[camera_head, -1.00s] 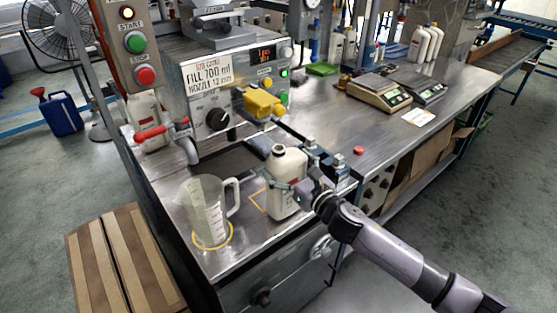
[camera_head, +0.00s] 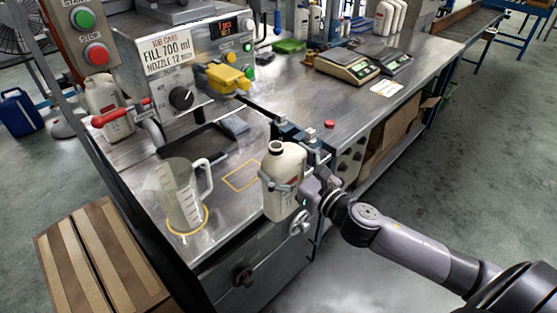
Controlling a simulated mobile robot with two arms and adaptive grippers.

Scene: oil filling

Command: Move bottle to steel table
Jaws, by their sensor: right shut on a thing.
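The bottle seems to be held off the surface. My left gripper is not in view.
A clear measuring jug (camera_head: 176,195) stands on a yellow ring left of the bottle. The filling machine (camera_head: 180,65) stands behind. Two scales (camera_head: 347,66) and a red cap (camera_head: 329,124) are on the table. Bare steel lies between the cap and scales.

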